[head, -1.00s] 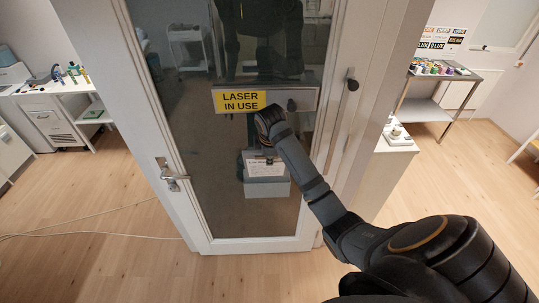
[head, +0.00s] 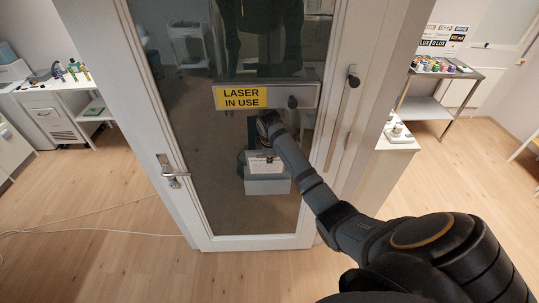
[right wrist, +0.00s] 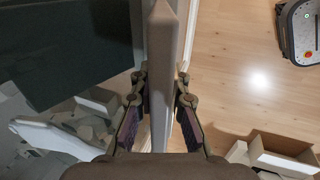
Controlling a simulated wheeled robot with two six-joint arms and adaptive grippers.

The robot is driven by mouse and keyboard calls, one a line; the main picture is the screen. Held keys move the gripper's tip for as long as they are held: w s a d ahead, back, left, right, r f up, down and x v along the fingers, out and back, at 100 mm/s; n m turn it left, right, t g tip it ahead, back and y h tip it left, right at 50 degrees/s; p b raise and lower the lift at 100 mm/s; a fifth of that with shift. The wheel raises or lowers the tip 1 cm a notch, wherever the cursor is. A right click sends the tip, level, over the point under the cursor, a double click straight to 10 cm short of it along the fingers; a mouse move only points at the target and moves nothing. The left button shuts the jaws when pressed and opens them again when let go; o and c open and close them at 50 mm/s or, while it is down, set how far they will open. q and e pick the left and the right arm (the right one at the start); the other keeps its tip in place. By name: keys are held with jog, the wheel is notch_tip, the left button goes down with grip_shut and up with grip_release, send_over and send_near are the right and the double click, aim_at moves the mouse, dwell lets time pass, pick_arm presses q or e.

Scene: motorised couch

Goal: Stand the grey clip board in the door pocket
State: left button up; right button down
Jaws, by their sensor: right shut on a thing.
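The door pocket (head: 267,187) is a grey box low on the glass of the white door. The grey clip board (head: 262,166), with a white sheet and a dark clip, shows just above the pocket's front. I cannot tell how far its lower edge is inside. My right gripper (head: 266,138) is below the yellow sign, mostly hidden by its own wrist. In the right wrist view my right gripper (right wrist: 161,98) has a finger on each side of the board (right wrist: 163,70), seen edge-on, and is shut on it. My left gripper is not in view.
A "LASER IN USE" sign (head: 240,97) with a dark knob is on the door just above my wrist. The door handle (head: 172,172) is at the left. A white cabinet (head: 398,138) stands at the right. The wooden floor in front is clear apart from a cable.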

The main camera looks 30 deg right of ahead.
jog(key=shift+f+b, duration=0.65)
jog(key=shift+f, duration=1.8)
jog(key=c, duration=1.3)
grip_release()
jog(key=shift+o, duration=0.2)
notch_tip(320, 180, up, 11)
send_over(269, 165)
jog(key=s+a, duration=0.3)
jog(key=s, duration=0.2)
jog(key=shift+w+r, duration=0.1)
jog(key=shift+r, duration=0.05)
